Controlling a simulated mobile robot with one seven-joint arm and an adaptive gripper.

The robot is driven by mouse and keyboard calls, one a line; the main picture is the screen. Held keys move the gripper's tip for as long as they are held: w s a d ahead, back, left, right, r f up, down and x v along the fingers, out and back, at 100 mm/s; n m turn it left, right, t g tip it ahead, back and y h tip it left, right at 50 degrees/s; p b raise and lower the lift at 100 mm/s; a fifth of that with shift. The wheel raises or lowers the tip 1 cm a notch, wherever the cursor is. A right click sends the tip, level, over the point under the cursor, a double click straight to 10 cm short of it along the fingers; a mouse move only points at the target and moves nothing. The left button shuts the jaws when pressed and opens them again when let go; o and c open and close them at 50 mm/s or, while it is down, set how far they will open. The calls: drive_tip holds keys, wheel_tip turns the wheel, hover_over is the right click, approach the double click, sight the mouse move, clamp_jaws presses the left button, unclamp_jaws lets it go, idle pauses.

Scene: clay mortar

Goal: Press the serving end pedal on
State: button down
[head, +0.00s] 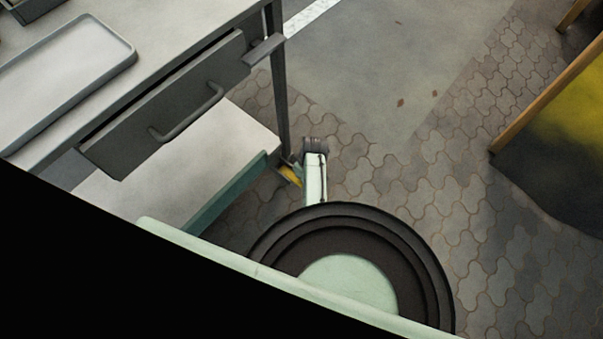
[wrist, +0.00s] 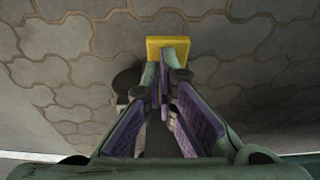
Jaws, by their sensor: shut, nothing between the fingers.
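The pedal (wrist: 167,41) is a small yellow pad low over the paving in the wrist view. In the head view its yellow side (head: 290,175) shows at the foot of the serving table's (head: 194,47) end leg, partly hidden by my arm. My gripper (wrist: 165,68) is shut and empty, with purple finger pads. Its fingertips overlap the near edge of the pedal in the wrist view. I cannot tell whether they touch it or whether the pedal is pressed down. My gripper is not clearly visible in the head view.
The table has a grey drawer (head: 165,110), a tray (head: 70,65) on top and a low shelf (head: 215,150). A wooden-framed thing with a yellow and dark surface (head: 560,135) stands at the right. The paved floor (head: 420,190) between them is clear.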

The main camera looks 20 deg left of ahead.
drive_tip(key=shift+s+d+f, duration=0.15)
drive_tip(key=shift+d+f, duration=0.1)
idle(0.3)
drive_tip(key=shift+d+f, duration=0.2)
drive_tip(key=shift+s+d+f, duration=0.15)
drive_tip(key=shift+d+f, duration=0.2)
drive_tip(key=shift+f, duration=0.3)
drive_tip(key=shift+p, duration=0.35)
